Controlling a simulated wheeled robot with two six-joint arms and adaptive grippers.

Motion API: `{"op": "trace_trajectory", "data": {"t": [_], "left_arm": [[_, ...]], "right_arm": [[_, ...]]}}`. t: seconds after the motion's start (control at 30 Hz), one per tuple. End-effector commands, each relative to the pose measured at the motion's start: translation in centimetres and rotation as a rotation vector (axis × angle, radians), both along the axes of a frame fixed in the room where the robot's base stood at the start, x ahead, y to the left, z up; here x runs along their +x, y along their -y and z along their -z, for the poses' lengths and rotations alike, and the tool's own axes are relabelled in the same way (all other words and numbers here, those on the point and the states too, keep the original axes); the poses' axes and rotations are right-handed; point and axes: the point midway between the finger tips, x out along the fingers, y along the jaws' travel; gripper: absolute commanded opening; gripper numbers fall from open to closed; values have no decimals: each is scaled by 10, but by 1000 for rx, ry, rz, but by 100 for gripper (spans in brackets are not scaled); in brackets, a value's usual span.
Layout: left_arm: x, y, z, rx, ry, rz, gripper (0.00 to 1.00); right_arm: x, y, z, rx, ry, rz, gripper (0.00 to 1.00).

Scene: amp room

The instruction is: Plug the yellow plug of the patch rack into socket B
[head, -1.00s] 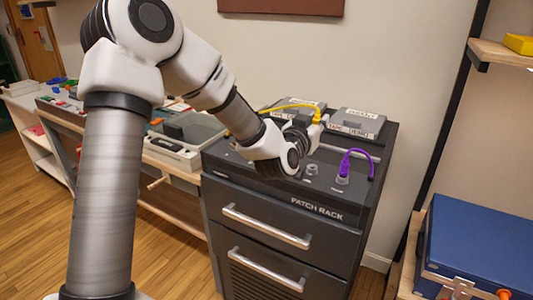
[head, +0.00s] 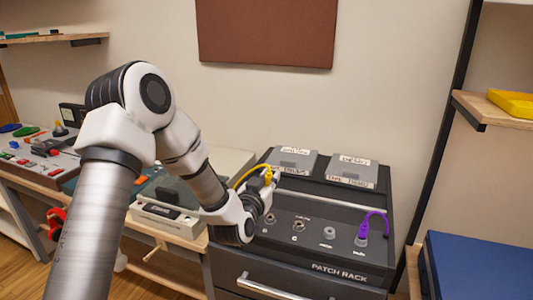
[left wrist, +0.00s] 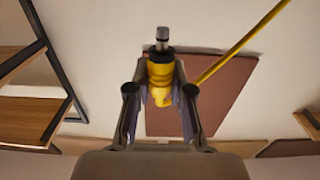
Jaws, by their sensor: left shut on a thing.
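My left gripper (head: 263,190) is shut on the yellow plug (head: 268,177) above the left part of the patch rack (head: 340,271). In the left wrist view the yellow plug (left wrist: 160,72) sits between both fingers (left wrist: 160,98), its metal tip pointing up in the picture. A yellow cable (left wrist: 240,42) runs off to the upper right. The rack's top has a row of sockets: one (head: 270,218) near my gripper, one (head: 298,225) marked C, and one (head: 328,232) further right. The first one's letter is too small to read surely. My right gripper is not in view.
A purple plug (head: 362,237) with a looped cable stands at the right end of the row. Two grey boxes (head: 293,160) (head: 352,170) sit behind the sockets. A wooden bench with devices (head: 165,218) adjoins on the left; a blue case (head: 480,265) is at right.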

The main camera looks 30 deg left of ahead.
Motion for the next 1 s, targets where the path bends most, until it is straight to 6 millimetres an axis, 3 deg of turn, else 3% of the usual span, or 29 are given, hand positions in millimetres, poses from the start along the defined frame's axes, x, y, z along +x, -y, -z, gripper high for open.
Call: {"op": "trace_trajectory", "data": {"t": [0.03, 0.2, 0.8, 1.0], "left_arm": [[-1, 1, 1, 1, -4, 1, 0], [-3, 0, 14, 0, 0, 1, 0], [-2, 1, 64, 0, 1, 0, 0], [-2, 1, 72, 0, 1, 0, 0]], "right_arm": [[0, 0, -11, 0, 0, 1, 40], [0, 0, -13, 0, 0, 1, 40], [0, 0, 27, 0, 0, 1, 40], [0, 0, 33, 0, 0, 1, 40]]}}
